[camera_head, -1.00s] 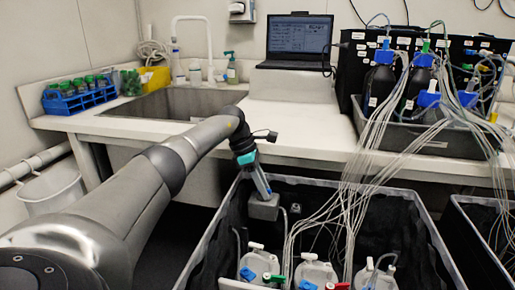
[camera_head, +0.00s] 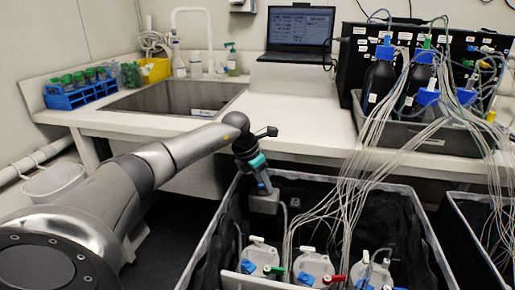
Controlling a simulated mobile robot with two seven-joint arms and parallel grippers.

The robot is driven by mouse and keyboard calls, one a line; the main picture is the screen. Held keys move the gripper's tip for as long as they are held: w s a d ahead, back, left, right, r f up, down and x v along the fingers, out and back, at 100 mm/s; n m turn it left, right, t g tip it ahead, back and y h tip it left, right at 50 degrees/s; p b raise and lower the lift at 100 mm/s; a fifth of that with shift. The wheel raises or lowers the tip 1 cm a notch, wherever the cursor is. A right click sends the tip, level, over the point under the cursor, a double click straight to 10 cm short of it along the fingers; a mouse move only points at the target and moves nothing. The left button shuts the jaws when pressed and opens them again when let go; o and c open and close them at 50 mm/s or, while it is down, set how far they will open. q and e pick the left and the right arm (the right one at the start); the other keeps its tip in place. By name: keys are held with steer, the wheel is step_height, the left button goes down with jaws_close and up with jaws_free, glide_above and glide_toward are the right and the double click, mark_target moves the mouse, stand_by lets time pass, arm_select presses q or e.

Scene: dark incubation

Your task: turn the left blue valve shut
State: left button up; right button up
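The left blue valve (camera_head: 248,266) is on the leftmost white-capped bottle (camera_head: 262,254) at the front of the grey-rimmed bin. Similar blue valves sit on the middle bottle (camera_head: 307,278) and the right bottle (camera_head: 363,284). The bottles also carry green, red and white fittings. My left gripper (camera_head: 264,184) points down over the left part of the bin, above and behind the left bottle and apart from the valve. Its fingers are small and foreshortened, so I cannot tell whether they are open. My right gripper is not in view.
A grey box (camera_head: 264,203) with a cable is right below my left gripper. Many thin tubes (camera_head: 345,195) run from the bin up to dark bottles (camera_head: 378,84) on the bench. The bin's grey rim (camera_head: 205,250) stands left of the bottles.

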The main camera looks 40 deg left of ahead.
arm_select(q)
steer(key=n+y+b, duration=0.1)
steer(key=n, duration=0.2)
steer(key=shift+f, duration=0.1)
steer(key=n+y+b, duration=0.1)
steer(key=n+b, duration=0.1)
steer(key=n, duration=0.2)
steer(key=shift+d+y+b, duration=0.15)
steer(key=shift+y+b, duration=0.15)
steer(key=shift+y, duration=0.1)
steer(key=p+v, duration=0.5)
steer(key=v, duration=1)
steer(key=shift+r+p, duration=0.25)
steer(key=shift+p, duration=0.1)
steer(key=shift+o, duration=0.2)
steer(key=shift+w, duration=0.1)
